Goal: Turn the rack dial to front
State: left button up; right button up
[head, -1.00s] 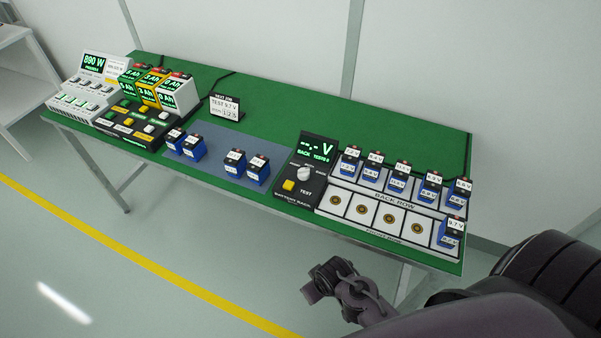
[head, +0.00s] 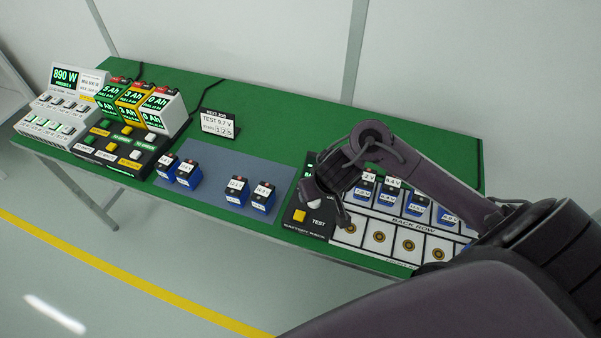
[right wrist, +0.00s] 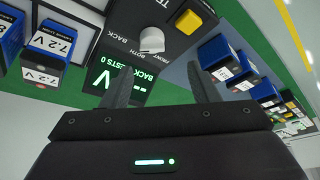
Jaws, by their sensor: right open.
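The rack dial is a white knob (right wrist: 152,40) on the dark tester box, between its yellow TEST button (right wrist: 188,21) and its green-lit display (right wrist: 120,82) in the right wrist view. The words BOTH and BACK show beside the knob; I cannot read its setting surely. In the head view the knob (head: 314,204) is partly covered by my right gripper (head: 328,197). In the right wrist view the fingers of my right gripper (right wrist: 158,78) are apart with nothing between them, pointing toward the knob and short of it. My left gripper is out of view.
Blue batteries stand in the back row of the rack (head: 412,226), partly behind my right arm; the visible front slots are empty. Several batteries stand on the grey mat (head: 215,200) left of the tester. A small sign (head: 218,124) stands behind.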

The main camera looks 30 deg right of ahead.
aim_at(317, 204)
jog(key=f+b, duration=0.1)
jog(key=d+f+b, duration=0.1)
jog(key=shift+w+d+f, duration=0.1)
jog(key=shift+f, duration=0.2)
jog(key=b+x, duration=0.1)
jog(key=x, duration=0.1)
jog(key=shift+w+f, duration=0.15)
jog(key=shift+f, duration=0.15)
jog(key=shift+w+f+b, duration=0.45)
jog(key=shift+w+f, duration=0.1)
jog(key=shift+f, duration=0.2)
jog(key=shift+d, duration=0.1)
jog(key=c, duration=0.5)
jog(key=shift+c, duration=1.2)
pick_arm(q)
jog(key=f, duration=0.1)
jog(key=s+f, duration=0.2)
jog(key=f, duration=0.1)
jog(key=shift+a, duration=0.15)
pick_arm(e)
jog(key=shift+c, duration=1.2)
